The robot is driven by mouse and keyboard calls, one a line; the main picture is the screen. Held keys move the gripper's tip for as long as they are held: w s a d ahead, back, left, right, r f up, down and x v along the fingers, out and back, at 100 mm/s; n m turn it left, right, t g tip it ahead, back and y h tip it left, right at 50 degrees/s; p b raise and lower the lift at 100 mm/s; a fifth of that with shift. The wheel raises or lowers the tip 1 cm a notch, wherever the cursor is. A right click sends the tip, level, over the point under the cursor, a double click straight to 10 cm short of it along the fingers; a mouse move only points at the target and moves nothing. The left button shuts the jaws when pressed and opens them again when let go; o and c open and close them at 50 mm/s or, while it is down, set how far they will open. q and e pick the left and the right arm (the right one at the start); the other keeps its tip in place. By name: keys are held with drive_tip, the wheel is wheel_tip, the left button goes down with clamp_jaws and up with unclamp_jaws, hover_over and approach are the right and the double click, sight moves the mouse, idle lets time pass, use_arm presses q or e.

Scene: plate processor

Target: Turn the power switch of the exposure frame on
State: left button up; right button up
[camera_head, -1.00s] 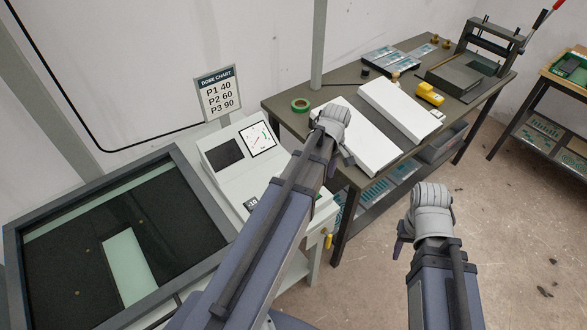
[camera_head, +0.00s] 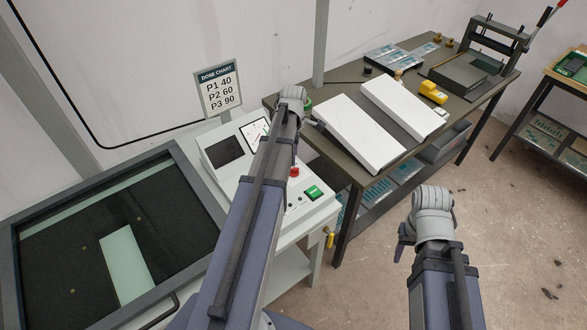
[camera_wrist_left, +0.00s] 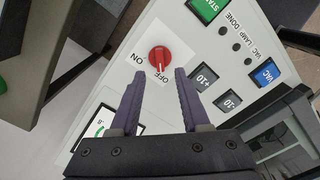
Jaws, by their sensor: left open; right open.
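The exposure frame (camera_head: 196,183) stands at the left, with a light control panel at its right side. Its red power switch (camera_head: 294,171) shows just right of my left arm; in the left wrist view the round red switch (camera_wrist_left: 159,57) has a white mark that appears to point toward OFF, with ON to its left. My left gripper (camera_wrist_left: 160,76) is open and empty, its fingertips short of the switch and to either side of it in the picture. My right gripper (camera_head: 403,246) is open, away from the panel, over the floor.
The panel also has a green START button (camera_wrist_left: 207,8), a blue VAC button (camera_wrist_left: 267,74) and +10 and -10 keys (camera_wrist_left: 204,78). A dose chart sign (camera_head: 219,90) stands behind it. A dark table (camera_head: 338,167) with white slabs stands to the right.

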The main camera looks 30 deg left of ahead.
sight(294, 168)
use_arm(q)
wheel_tip(294, 168, down, 6)
drive_tip(key=b, duration=0.5)
drive_tip(key=shift+r, duration=0.15)
clamp_jaws()
